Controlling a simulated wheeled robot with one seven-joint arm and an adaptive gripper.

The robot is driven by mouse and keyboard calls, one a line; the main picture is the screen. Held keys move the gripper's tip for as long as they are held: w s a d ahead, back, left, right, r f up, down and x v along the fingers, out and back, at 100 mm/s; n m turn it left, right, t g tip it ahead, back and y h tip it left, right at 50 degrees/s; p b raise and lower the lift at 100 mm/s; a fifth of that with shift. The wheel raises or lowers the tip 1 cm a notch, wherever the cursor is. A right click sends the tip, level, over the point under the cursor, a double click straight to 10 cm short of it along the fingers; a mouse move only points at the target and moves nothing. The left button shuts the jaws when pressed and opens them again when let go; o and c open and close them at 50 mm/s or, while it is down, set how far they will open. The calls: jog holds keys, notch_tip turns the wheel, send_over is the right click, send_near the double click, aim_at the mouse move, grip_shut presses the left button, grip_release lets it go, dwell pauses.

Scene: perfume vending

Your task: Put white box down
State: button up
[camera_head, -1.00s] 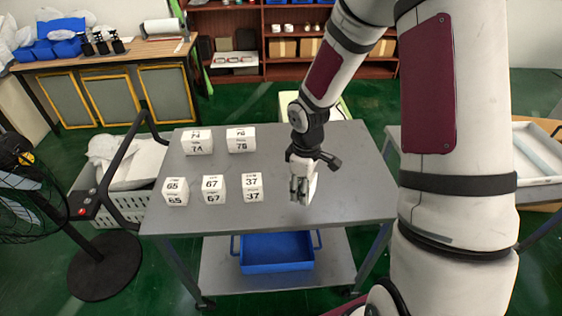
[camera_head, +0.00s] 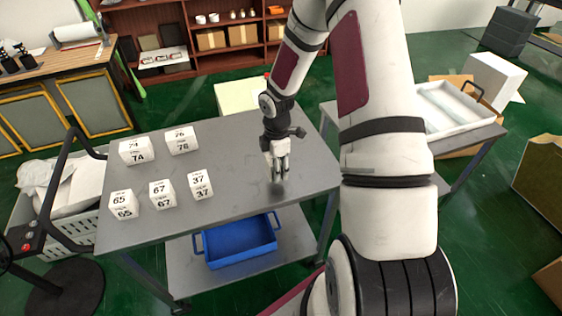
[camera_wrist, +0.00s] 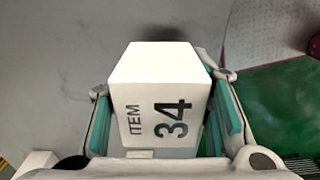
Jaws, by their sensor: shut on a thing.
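My gripper (camera_head: 279,172) is over the right part of the grey table (camera_head: 235,170). In the wrist view my gripper (camera_wrist: 163,125) is shut on a white box (camera_wrist: 155,85) marked "ITEM 34", held between its teal finger pads. In the head view the held box is hardly visible behind the fingers. Whether the box touches the tabletop or hangs just above it, I cannot tell. Other white boxes stand on the table's left side: 74 (camera_head: 136,151), 76 (camera_head: 181,140), 65 (camera_head: 123,204), 67 (camera_head: 161,194) and 37 (camera_head: 200,185).
A blue tray (camera_head: 238,243) is on the lower shelf. A second table with a white tray (camera_head: 447,110) stands to the right. A basket (camera_head: 45,235) stands left of the table. The tabletop around my gripper is clear, with the right edge close by.

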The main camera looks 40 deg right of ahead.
jog(key=w+d, duration=0.2)
jog(key=d, duration=0.1)
jog(key=w+d, duration=0.1)
jog(key=shift+w+d+f, duration=0.15)
jog(key=shift+w+f, duration=0.15)
jog(key=shift+w+d+f+p, duration=0.15)
jog(key=shift+f+p, duration=0.2)
jog(key=shift+f, duration=1.4)
jog(key=shift+f, duration=0.1)
jog(key=o, duration=1.2)
jog(key=shift+c, duration=0.2)
